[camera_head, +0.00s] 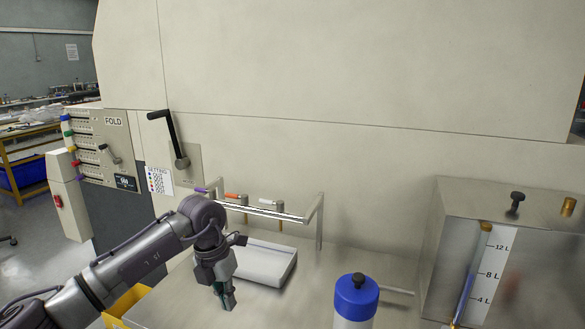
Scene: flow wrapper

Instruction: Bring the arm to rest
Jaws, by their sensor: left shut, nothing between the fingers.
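My left arm (120,270) comes in from the lower left in the head view and bends down at the wrist. My left gripper (229,303) points down over the metal worktop, with its fingers shut and empty. It is in front of and left of a white tray-like box (268,265), and the wrist hides part of that box's left end. I cannot tell how high the fingertips are above the worktop. My right gripper is not in view.
A blue-capped bottle (356,298) stands right of the gripper. A metal tank (500,240) with a litre scale stands at the right. A rail (262,212) with coloured handles is behind the wrist. A black lever (172,140) and FOLD panel (105,150) are at the left. A yellow bin (125,303) is below the arm.

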